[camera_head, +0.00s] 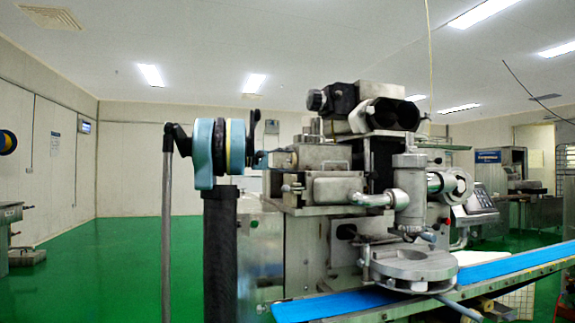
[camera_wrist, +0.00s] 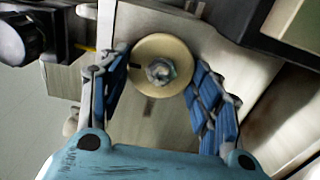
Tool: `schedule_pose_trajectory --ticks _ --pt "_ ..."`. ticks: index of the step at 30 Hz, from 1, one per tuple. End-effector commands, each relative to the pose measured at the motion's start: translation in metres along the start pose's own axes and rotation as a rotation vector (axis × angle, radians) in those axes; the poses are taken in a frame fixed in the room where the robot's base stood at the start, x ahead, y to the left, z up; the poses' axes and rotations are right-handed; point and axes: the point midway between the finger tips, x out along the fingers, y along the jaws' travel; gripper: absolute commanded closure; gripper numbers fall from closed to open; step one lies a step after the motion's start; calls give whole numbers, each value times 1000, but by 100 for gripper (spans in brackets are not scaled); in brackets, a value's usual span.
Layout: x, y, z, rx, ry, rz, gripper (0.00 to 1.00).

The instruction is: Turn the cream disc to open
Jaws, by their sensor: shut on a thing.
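The cream disc (camera_wrist: 143,52) is in the upper middle of the wrist view, face-on, with a metal nut (camera_wrist: 161,71) at its centre. It is mounted on a flat metal face of the machine. My gripper (camera_wrist: 159,74) is shut on the disc. Its two blue-padded fingers sit at the disc's left and right edges. In the head view my arm stands left of the machine (camera_head: 325,190). The disc cannot be made out clearly there, as my arm is close in front of that side.
A dark cylindrical part (camera_wrist: 24,38) is at the wrist view's upper left. In the head view, a blue conveyor belt (camera_head: 335,304) and a round metal plate (camera_head: 412,264) lie at the machine's front. Green floor (camera_head: 125,255) is open at left.

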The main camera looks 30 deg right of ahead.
Motion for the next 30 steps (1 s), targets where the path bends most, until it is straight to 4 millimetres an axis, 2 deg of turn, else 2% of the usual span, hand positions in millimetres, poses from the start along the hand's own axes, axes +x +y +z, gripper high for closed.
schedule_pose_trajectory --ticks 8,9,11,23,26,30 --pt "-1 -2 -1 0 3 -4 66" --pt "-1 -2 -1 1 3 -4 33" --pt "-1 -2 -1 1 2 -4 23" --pt "-2 -1 0 1 1 -2 23" --pt "-10 -1 0 1 2 -2 23" --pt "-31 -1 0 1 3 -1 23"
